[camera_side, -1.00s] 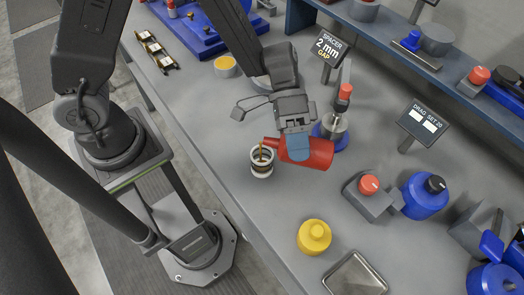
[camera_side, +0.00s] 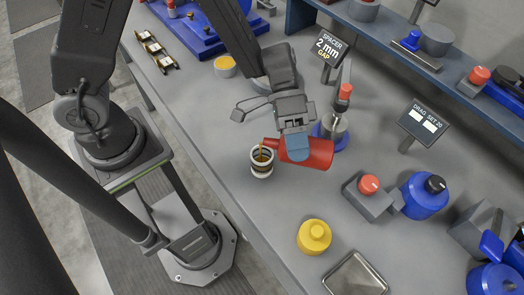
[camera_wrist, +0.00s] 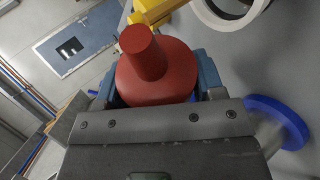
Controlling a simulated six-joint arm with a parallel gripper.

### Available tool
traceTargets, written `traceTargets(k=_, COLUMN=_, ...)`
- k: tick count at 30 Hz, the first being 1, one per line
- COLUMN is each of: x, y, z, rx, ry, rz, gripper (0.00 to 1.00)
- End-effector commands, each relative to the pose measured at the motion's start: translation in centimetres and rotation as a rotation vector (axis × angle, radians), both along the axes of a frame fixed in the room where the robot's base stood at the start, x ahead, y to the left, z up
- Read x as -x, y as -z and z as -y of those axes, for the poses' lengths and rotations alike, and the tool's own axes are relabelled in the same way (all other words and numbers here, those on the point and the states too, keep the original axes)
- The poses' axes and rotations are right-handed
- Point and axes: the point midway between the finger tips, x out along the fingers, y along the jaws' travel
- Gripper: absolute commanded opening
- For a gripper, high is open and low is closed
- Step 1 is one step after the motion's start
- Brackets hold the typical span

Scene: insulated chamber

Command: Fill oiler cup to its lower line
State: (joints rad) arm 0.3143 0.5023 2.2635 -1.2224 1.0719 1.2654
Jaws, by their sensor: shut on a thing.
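My gripper (camera_side: 296,147) is shut on a red bottle (camera_side: 320,154), which lies tipped on its side with its narrow neck pointing left. The oiler cup (camera_side: 261,163) is a small white-rimmed cup with a dark band, standing on the bench under the neck. A thin amber stream runs from the bottle's mouth into the cup. In the wrist view the red bottle (camera_wrist: 155,75) sits between the blue fingers, and the cup's white rim (camera_wrist: 229,14) is at the top right. The cup's lines and the oil level are too small to tell.
A blue-based metal fixture with a red knob (camera_side: 345,91) stands just behind the bottle. A yellow capped pot (camera_side: 314,236) and a metal tray (camera_side: 355,275) are at the front. A grey block with a red button (camera_side: 368,185) is to the right. The bench left of the cup is clear.

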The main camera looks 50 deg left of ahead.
Motion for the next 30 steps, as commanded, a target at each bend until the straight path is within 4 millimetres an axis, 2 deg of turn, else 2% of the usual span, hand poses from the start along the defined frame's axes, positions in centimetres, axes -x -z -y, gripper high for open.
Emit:
traceTargets(k=10, x=0.0, y=-0.1, z=0.0, rx=-0.003, ry=0.001, rz=-0.003, gripper=0.32)
traceTargets(k=14, x=-0.1, y=0.8, z=0.0, rx=-0.143, ry=0.003, rz=-0.125, gripper=0.32)
traceTargets(k=18, x=0.1, y=-1.0, z=-0.1, rx=-0.232, ry=0.002, rz=-0.206, gripper=0.32)
traceTargets(k=30, x=0.3, y=-1.8, z=-0.4, rx=-0.321, ry=0.002, rz=-0.289, gripper=0.32)
